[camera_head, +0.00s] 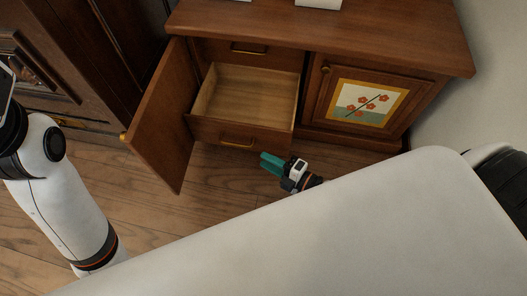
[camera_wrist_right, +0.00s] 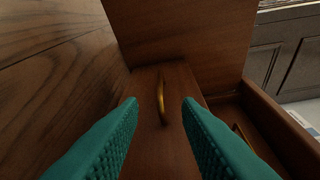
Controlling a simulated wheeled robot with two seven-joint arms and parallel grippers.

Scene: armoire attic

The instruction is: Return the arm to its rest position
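My right gripper (camera_head: 271,164) is in front of the cabinet's pulled-out lower drawer (camera_head: 245,88). In the right wrist view its two teal fingers (camera_wrist_right: 160,108) are spread apart with nothing between them. The drawer's brass handle (camera_wrist_right: 161,98) appears beyond the fingertips in the gap and looks clear of them. In the head view the same handle (camera_head: 237,143) is left of and above the gripper. The rest of my right arm is mostly hidden behind my white body. My left arm (camera_head: 65,195) enters at the left; its gripper is out of the picture.
The wooden cabinet (camera_head: 380,38) has its left door (camera_head: 163,115) swung open beside the drawer. The drawer looks empty. Its right door with a flower picture (camera_head: 367,104) is closed. A dark armoire (camera_head: 95,45) stands at the left. Wooden floor (camera_head: 150,215) is clear in front.

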